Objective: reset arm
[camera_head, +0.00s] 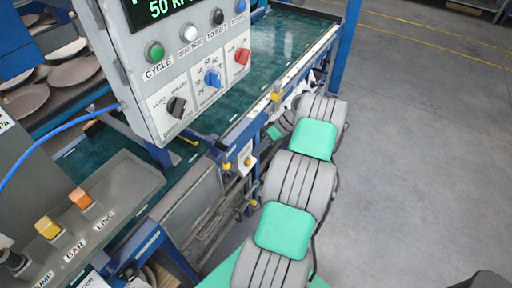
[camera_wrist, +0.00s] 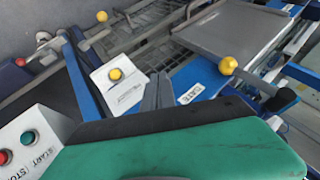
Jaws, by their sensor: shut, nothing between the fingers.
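My gripper (camera_wrist: 158,92) shows in the wrist view as two dark grey fingers, shut together and empty. It points toward a white box with a yellow knob (camera_wrist: 115,74) and a blue bar with a GATE label (camera_wrist: 197,92). I cannot tell whether the fingers touch either. A green pad of my own arm fills the lower part of that view. In the head view my arm, grey with green pads, reaches up along the right side of the machine. The gripper cannot be made out clearly there.
A control panel (camera_head: 187,75) with buttons and knobs stands left of my arm. A green conveyor belt (camera_head: 285,42) runs behind it. Plates (camera_head: 75,70) sit on racks at far left. START and STOP buttons (camera_wrist: 28,138) show in the wrist view. Grey floor (camera_head: 430,130) at right is clear.

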